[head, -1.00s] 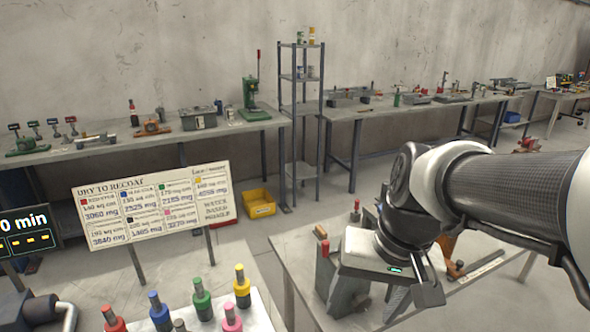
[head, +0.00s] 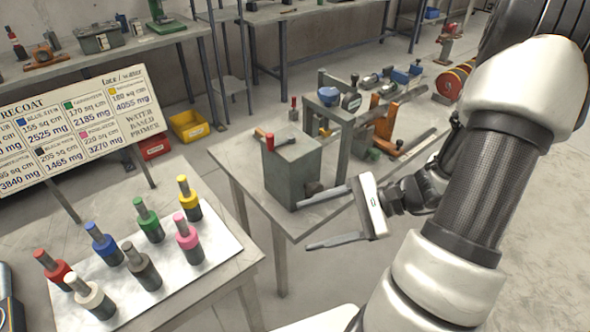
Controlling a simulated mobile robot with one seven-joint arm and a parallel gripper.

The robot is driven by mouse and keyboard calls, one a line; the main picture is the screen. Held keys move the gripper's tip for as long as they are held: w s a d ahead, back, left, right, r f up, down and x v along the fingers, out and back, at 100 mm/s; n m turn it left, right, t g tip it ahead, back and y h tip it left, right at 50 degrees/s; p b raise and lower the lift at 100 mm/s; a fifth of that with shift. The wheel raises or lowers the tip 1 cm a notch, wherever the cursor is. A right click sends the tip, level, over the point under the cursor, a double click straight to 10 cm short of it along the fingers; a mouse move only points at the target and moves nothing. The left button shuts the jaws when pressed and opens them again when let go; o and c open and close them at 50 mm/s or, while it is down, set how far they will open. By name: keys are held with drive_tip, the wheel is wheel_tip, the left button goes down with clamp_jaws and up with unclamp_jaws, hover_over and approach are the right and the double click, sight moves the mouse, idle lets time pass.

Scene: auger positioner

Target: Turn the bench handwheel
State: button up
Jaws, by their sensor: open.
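The near bench (head: 232,163) carries a grey box-shaped housing (head: 292,172). I cannot make out for sure which part is the handwheel. My gripper (head: 303,226) is open and empty, its two fingers pointing left. It appears in front of and below the housing, near the bench's front edge. I see no contact, though the depth is hard to judge.
Behind the housing stand a grey frame (head: 343,150), an orange bracket (head: 384,122) and red-yellow discs (head: 455,80). At left, a white tray (head: 215,262) holds several colour-topped cylinders beside a sign board (head: 75,125). A yellow bin (head: 189,125) sits on the floor.

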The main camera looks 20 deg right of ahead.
sight(312, 189)
drive_tip(key=d+f+m+t+h+b, duration=0.4)
drive_tip(key=d+f+m+t+h, duration=0.2)
drive_tip(key=d+f+m+t, duration=0.75)
drive_tip(key=shift+m+g, duration=0.45)
drive_tip(key=shift+m, duration=0.3)
drive_tip(key=x, duration=0.5)
drive_tip(key=r+x, duration=0.1)
drive_tip(key=x, duration=1.1)
drive_tip(key=shift+w+d+r+b, duration=0.3)
drive_tip(key=shift+w+d, duration=0.05)
drive_tip(key=shift+w, duration=0.05)
drive_tip(key=shift+c, duration=0.4)
drive_tip(key=c, duration=0.9)
drive_tip(key=shift+c, duration=0.2)
